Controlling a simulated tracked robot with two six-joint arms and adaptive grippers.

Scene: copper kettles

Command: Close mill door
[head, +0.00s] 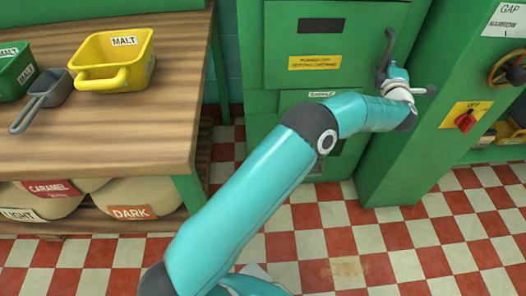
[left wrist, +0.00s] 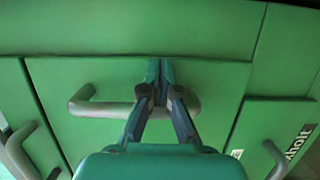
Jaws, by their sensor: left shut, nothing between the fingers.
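The mill door (head: 345,75) is a green panel on the green mill cabinet, with a yellow warning label and a dark slot. A curved grey handle (head: 387,55) stands at its right side. My left gripper (head: 397,72) is at the lower end of this handle, partly hidden by its own wrist. In the left wrist view my gripper's fingers (left wrist: 160,72) are shut and empty, crossing a grey bar handle (left wrist: 120,109) on a green panel (left wrist: 215,85). I cannot tell whether they touch it. How far the door stands open is unclear. My right gripper is not in view.
Sacks lie below. A green post (head: 425,125) with a red switch (head: 466,121) stands right. The checkered floor is clear.

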